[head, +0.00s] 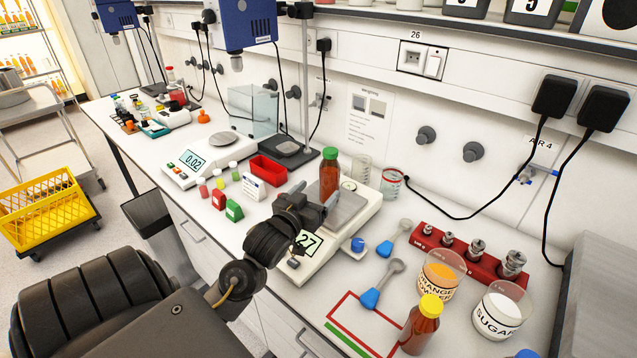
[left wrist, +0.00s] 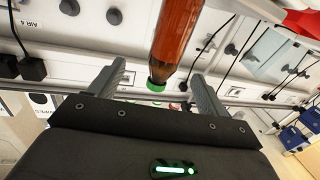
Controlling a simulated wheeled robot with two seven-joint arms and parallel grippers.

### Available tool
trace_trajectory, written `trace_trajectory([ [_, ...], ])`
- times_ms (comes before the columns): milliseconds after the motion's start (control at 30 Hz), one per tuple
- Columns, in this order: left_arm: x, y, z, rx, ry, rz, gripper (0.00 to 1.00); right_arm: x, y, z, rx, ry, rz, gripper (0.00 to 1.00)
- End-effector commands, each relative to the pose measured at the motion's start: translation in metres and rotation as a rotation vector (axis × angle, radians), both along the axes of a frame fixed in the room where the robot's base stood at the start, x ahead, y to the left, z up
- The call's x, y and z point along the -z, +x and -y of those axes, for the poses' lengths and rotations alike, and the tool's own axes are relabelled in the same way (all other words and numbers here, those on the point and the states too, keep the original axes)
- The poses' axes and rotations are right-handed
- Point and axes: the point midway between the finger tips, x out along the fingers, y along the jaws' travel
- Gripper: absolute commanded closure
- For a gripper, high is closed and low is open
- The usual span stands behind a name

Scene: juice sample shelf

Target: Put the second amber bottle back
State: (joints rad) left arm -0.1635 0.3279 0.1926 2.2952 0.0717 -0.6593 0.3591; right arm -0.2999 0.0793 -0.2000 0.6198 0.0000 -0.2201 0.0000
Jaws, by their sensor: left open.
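An amber bottle with a green cap (head: 330,172) stands upright on the pan of a balance (head: 350,209). The balance's display reads 27. My left gripper (head: 312,200) is open at the near left side of this bottle. In the left wrist view the same bottle (left wrist: 176,35) appears upside down, with its cap between the two spread fingers. No finger is seen closed on it, and I cannot tell how deep between them it sits. A second amber bottle, with a yellow cap (head: 420,328), stands on the bench at the lower right. My right gripper is not in view.
An orange powder beaker (head: 441,275), a sugar beaker (head: 499,310) and a red weight block (head: 470,252) stand at the right. Two blue-handled scoops lie beside the balance. Glass beakers stand behind it. A red tray (head: 268,170) and small boxes are left.

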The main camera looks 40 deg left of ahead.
Motion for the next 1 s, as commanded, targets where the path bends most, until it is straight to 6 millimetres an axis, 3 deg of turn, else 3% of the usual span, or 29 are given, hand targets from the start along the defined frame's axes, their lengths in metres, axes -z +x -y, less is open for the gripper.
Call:
trace_trajectory([
  [33, -0.012, 0.002, 0.015, -0.003, -0.079, -0.011, 0.23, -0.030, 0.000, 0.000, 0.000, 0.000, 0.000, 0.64],
  [100, -0.013, 0.006, 0.035, -0.036, -0.181, 0.001, 0.23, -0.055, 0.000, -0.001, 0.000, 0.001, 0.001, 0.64],
  [233, -0.005, 0.005, 0.063, -0.172, -0.224, 0.025, 0.23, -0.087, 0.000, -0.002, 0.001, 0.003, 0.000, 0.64],
  [333, 0.011, -0.004, 0.064, -0.293, -0.137, 0.016, 0.23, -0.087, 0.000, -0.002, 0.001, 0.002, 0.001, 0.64],
  [400, 0.018, -0.012, 0.054, -0.357, -0.048, 0.007, 0.23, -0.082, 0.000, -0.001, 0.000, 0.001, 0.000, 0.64],
  [633, 0.013, -0.017, 0.043, -0.395, 0.060, -0.004, 0.23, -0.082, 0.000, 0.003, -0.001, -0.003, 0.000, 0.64],
  [1000, 0.010, 0.023, 0.016, -0.393, 0.059, -0.003, 0.23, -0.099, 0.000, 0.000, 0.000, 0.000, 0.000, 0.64],
])
